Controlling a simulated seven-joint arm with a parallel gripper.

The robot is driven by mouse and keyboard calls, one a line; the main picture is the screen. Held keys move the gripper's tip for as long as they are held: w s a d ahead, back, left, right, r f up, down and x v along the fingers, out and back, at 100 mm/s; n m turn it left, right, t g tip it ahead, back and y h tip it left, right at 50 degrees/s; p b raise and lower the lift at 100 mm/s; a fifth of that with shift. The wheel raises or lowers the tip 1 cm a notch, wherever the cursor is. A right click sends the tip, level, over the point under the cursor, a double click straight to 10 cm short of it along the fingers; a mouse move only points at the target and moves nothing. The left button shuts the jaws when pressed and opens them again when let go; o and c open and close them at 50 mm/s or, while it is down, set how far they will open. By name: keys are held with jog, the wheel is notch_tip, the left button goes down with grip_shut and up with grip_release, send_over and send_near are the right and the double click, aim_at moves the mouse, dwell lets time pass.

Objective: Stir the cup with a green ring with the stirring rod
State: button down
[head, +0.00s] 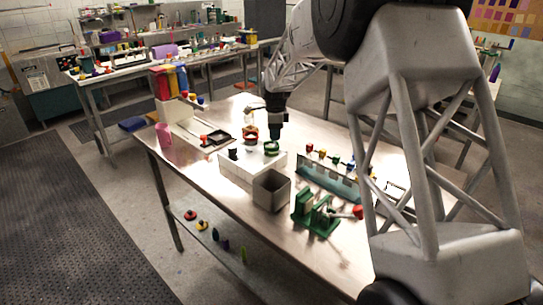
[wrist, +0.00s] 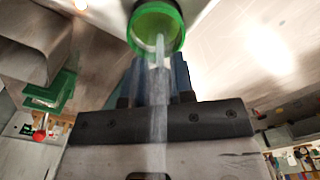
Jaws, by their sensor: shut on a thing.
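The cup with a green ring (head: 271,149) stands at the back right of a white block, directly below my gripper (head: 275,132). In the wrist view its green rim (wrist: 180,38) is at the top centre. My gripper (wrist: 158,88) is shut on the pale stirring rod (wrist: 160,65), which runs from between the fingers to the cup's mouth. The rod's far end appears inside the rim. How deep it reaches, and whether it touches the wall, I cannot tell. The rod is too small to make out in the head view.
The white block (head: 238,172) carries a small dark object (head: 233,154). A cup with a red ring (head: 250,136) stands behind it. A grey square bin (head: 271,190) is in front. A rack (head: 328,178) and a green fixture with a red knob (head: 318,210) are to the right.

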jog(key=shift+w, duration=0.15)
jog(key=shift+w+a, duration=0.4)
jog(key=shift+a, duration=0.05)
dwell(0.5)
jog(key=shift+s+a, duration=0.2)
jog(key=shift+a, duration=0.4)
jog(key=shift+s+a, duration=0.15)
jog(key=shift+s, duration=0.45)
